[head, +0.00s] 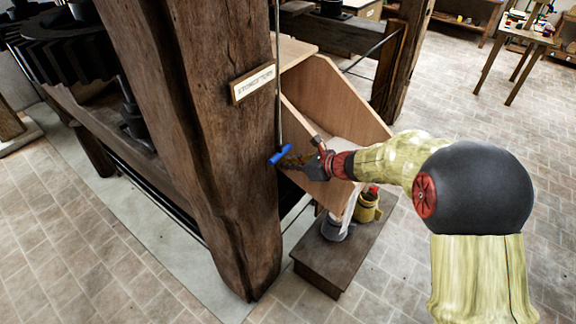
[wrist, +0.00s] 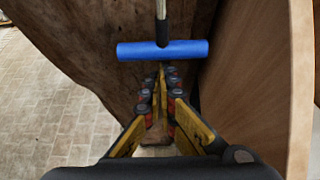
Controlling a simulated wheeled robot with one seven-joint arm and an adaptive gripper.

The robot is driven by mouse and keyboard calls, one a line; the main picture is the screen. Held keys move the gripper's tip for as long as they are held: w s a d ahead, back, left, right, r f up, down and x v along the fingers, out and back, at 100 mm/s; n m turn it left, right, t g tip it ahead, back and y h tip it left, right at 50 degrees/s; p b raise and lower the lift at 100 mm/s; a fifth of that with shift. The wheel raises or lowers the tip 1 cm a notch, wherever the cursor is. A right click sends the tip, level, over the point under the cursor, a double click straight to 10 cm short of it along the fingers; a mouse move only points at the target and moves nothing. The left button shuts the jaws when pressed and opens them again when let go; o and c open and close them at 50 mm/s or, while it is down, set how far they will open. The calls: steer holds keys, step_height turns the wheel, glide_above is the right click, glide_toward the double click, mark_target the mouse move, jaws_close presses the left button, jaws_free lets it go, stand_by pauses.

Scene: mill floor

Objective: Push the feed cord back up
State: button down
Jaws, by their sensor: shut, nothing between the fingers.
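The feed cord (head: 278,80) hangs down along the right side of the thick wooden post. A blue crossbar handle (head: 281,154) is at its lower end. In the wrist view the blue handle (wrist: 163,50) lies level, just beyond my fingertips, with the cord's end rising from its middle. My gripper (head: 284,160) is shut and empty, with its tips at or just below the handle. In the wrist view my gripper's fingertips (wrist: 162,70) meet under the middle of the bar. I cannot tell whether they touch it.
The wooden post (head: 220,130) with a sign (head: 253,83) stands close behind the handle. A wooden chute (head: 340,95) is close on the right. A yellow pot (head: 367,207) and a grey container (head: 334,228) stand on a low dark box (head: 345,255) below.

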mark_target(288, 145)
steer(key=shift+r, duration=0.1)
step_height(288, 145, up, 8)
steer(key=p, duration=0.4)
steer(key=shift+p, duration=0.4)
step_height(288, 145, down, 5)
steer(key=b, duration=0.4)
steer(key=p+v, duration=0.2)
steer(key=v, duration=0.9)
